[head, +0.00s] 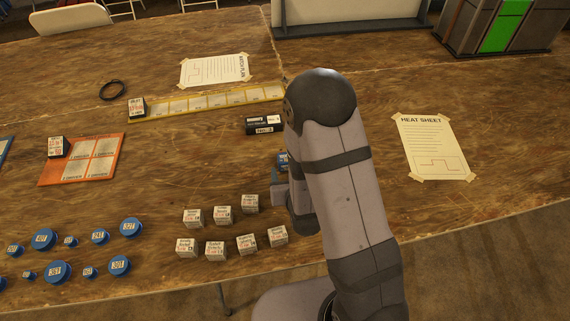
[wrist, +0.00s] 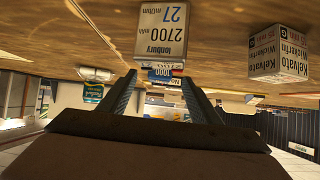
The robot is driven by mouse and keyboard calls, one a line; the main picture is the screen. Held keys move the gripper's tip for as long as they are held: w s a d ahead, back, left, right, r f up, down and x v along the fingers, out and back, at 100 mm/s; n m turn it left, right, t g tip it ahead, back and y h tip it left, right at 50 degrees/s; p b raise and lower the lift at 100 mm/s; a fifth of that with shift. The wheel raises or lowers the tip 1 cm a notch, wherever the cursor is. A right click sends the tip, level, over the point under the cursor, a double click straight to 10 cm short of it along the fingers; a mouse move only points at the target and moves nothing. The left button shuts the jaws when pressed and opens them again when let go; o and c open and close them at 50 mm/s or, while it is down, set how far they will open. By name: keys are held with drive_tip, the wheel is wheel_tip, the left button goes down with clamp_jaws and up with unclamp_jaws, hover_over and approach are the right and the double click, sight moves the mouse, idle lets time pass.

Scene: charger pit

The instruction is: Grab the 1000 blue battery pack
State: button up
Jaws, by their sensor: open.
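A small pack with a blue label that seems to read 1000 (wrist: 158,74) shows beyond and between my fingertips in the wrist view. It looks partly covered by other labelled things there. In the head view a small blue pack (head: 281,160) lies just beyond my gripper (head: 279,181), partly hidden by my arm. My gripper in the wrist view (wrist: 165,78) is open, its two dark fingers apart with nothing held. Whether the pack is within finger reach is hard to tell.
Several white packs (head: 223,215) stand left of my gripper. Dark packs (head: 262,125) lie behind. A yellow tray (head: 205,102) and orange tray (head: 80,160) are further left.

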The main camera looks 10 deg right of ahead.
sight(285, 162)
drive_tip(key=shift+w+r+t, duration=0.15)
drive_tip(key=shift+t, duration=0.85)
drive_tip(key=shift+w+b, duration=0.1)
drive_tip(key=shift+b, duration=0.25)
drive_tip(key=shift+w+f+b, duration=0.4)
drive_tip(key=shift+w+b, duration=0.15)
drive_tip(key=shift+b, duration=0.45)
drive_tip(key=shift+w+b, duration=0.35)
drive_tip(key=shift+b, duration=0.1)
drive_tip(key=shift+w+f+b, duration=0.15)
drive_tip(key=shift+b, duration=0.3)
drive_tip(key=w+b, duration=0.1)
drive_tip(key=b, duration=0.4)
drive_tip(key=shift+d+f, duration=0.1)
drive_tip(key=shift+f, duration=0.3)
drive_tip(key=shift+b, duration=0.55)
